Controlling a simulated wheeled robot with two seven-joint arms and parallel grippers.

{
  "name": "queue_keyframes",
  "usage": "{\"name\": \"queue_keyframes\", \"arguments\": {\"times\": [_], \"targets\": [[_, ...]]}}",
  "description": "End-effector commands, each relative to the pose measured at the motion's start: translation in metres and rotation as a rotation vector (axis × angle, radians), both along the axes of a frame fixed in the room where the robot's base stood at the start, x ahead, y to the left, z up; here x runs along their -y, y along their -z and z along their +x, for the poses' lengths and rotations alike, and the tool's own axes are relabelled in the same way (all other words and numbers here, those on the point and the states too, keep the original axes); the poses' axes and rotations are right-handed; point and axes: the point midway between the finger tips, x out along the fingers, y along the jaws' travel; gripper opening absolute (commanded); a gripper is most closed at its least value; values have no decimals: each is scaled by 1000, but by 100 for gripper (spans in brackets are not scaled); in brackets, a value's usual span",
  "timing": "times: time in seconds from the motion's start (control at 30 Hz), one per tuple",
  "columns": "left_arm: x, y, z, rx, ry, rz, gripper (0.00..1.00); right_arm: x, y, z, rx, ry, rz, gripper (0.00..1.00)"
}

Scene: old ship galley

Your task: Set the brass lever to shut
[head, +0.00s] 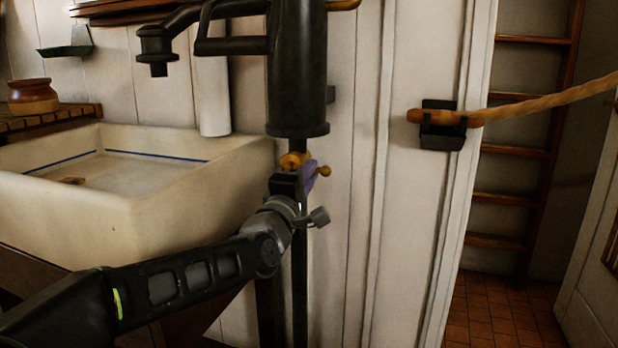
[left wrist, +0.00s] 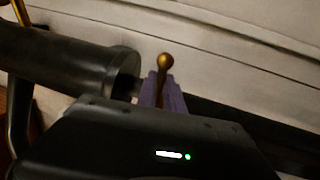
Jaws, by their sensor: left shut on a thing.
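The brass lever (head: 325,171) is at the foot of the black hand pump, on its pipe. Its round knob also shows in the left wrist view (left wrist: 165,61), sticking out past my purple fingertips. My left gripper (head: 308,178) is at the lever, just below the pump body, and is shut on it. In the left wrist view the purple fingers (left wrist: 162,92) lie on both sides of the lever's stem. The gripper hides most of the lever and its pivot. My right gripper is not in view.
The black pump (head: 298,70) stands directly above my gripper. A white stone sink (head: 190,205) is to the left, with its edge near my arm. A rope (head: 545,103) hangs from a black wall bracket (head: 443,130) at right. The tiled floor at lower right is clear.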

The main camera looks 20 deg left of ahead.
Motion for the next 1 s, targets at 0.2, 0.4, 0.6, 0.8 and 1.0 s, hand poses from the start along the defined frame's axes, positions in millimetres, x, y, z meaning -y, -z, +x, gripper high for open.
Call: {"name": "queue_keyframes", "arguments": {"times": [0.2,0.4,0.6,0.8,1.0], "targets": [[0,0,0,0,1,-3,0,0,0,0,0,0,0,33],[0,0,0,0,0,-2,25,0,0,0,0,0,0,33],[0,0,0,1,0,0,33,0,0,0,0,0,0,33],[0,0,-2,1,0,0,33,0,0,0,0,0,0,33],[-2,3,-20,1,-1,2,33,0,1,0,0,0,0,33]]}}
